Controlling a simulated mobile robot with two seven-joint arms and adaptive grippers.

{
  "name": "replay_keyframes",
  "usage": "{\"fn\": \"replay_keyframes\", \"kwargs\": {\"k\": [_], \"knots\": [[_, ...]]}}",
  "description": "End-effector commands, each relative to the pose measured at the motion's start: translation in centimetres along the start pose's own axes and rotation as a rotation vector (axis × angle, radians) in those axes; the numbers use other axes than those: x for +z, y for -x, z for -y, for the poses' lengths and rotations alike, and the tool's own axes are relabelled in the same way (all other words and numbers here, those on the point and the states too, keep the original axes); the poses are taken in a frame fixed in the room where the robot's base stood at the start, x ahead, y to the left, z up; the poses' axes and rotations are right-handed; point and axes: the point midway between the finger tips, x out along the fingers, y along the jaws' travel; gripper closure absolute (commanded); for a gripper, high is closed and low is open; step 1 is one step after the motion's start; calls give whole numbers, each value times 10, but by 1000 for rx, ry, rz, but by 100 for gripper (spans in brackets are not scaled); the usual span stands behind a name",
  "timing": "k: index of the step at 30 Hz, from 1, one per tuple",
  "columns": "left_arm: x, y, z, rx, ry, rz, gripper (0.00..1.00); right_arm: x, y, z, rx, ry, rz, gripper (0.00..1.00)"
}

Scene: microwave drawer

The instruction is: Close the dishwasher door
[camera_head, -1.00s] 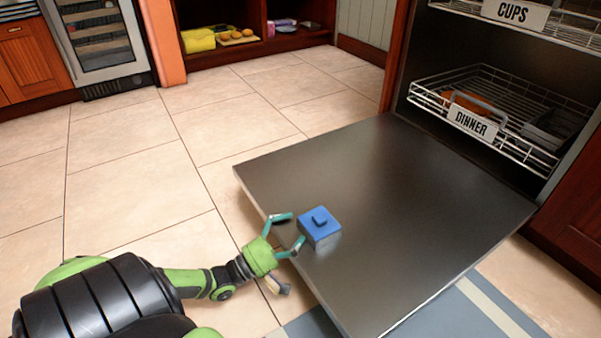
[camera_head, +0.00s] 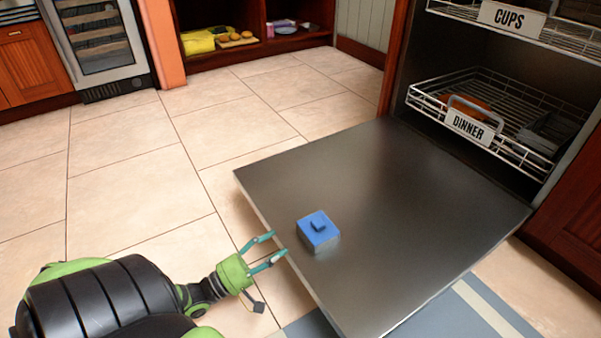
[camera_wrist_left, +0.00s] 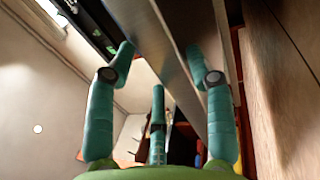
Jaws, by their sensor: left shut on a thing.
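The dishwasher door (camera_head: 400,200) hangs open, its steel inner face up and nearly level. A blue-topped block (camera_head: 318,230) with a small knob is on that face near the free edge. In the left wrist view, the gripper's teal fingers (camera_wrist_left: 160,55) lie on either side of the steel door edge (camera_wrist_left: 178,70). The exact contact is hard to see. My right gripper is not in view.
A wire rack labelled DINNER (camera_head: 470,125) sits inside the dishwasher, with a CUPS rack (camera_head: 510,18) above it. Tiled floor (camera_head: 130,180) lies clear left of the door. A blue striped mat (camera_head: 450,310) lies beneath the door's near side.

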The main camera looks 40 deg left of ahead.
Motion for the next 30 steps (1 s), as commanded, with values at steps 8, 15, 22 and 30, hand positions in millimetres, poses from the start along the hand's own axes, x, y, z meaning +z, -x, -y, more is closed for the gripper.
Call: {"fn": "replay_keyframes", "kwargs": {"k": [8, 15, 22, 30], "knots": [[1, 17, -3, -6, 0, 0, 59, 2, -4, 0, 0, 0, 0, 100], [0, 16, -4, -1, 1, 0, 59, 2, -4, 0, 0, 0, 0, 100], [0, 16, -5, 1, 2, -1, 59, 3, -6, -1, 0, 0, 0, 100], [0, 29, -4, -1, 1, -1, 59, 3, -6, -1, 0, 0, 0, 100]]}}
